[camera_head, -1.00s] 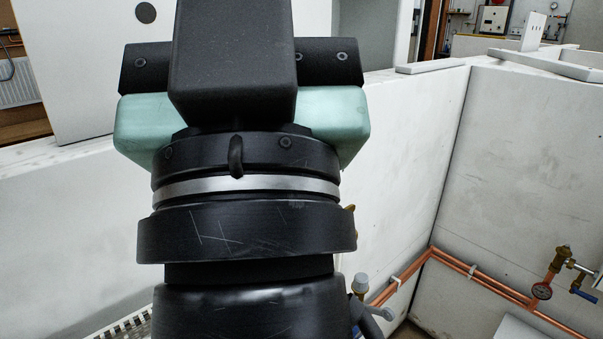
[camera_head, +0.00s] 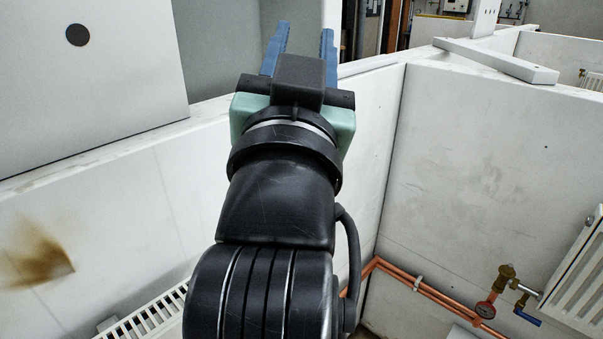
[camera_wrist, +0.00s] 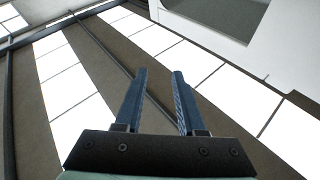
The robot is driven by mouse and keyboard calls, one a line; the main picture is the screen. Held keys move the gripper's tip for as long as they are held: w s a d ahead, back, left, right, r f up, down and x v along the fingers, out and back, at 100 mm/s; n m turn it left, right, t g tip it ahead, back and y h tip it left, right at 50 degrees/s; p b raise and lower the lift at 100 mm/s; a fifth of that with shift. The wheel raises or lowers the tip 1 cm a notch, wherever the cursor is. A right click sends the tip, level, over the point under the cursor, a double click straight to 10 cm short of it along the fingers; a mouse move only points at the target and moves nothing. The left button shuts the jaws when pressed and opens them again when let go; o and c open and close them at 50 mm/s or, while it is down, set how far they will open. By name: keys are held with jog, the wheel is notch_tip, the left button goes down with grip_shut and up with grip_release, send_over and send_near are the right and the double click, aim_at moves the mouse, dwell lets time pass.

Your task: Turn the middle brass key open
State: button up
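My gripper (camera_head: 305,28) is raised in front of the partition walls, its two blue fingers pointing up and away. The wrist view shows the fingers (camera_wrist: 159,73) apart with nothing between them, against the ceiling. No brass key that I can pick out as the middle one is in view. My gripper is far above and left of this fitting. My arm hides part of the bay.
A white radiator (camera_head: 580,275) hangs at the right edge, joined to the brass fitting. Copper pipes (camera_head: 440,297) run low along the walls. Another radiator (camera_head: 150,318) shows its top grille at lower left. White partition walls (camera_head: 480,160) meet in a corner right of my arm.

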jog(key=w+a+f+m+g+p, duration=0.3)
jog(key=w+a+f+g+p, duration=0.5)
jog(key=a+f+g+p, duration=0.15)
jog(key=s+a+f+m+g+h+p, duration=0.3)
jog(key=s+a+f+g+p, duration=0.4)
jog(key=s+f+g, duration=0.35)
jog(key=shift+n+t, duration=0.3)
jog(key=shift+t, duration=0.2)
jog(key=x, duration=1.3)
jog(key=shift+s+a+f+b, duration=0.1)
jog(key=shift+s+a+b, duration=0.1)
jog(key=shift+b, duration=0.15)
grip_shut()
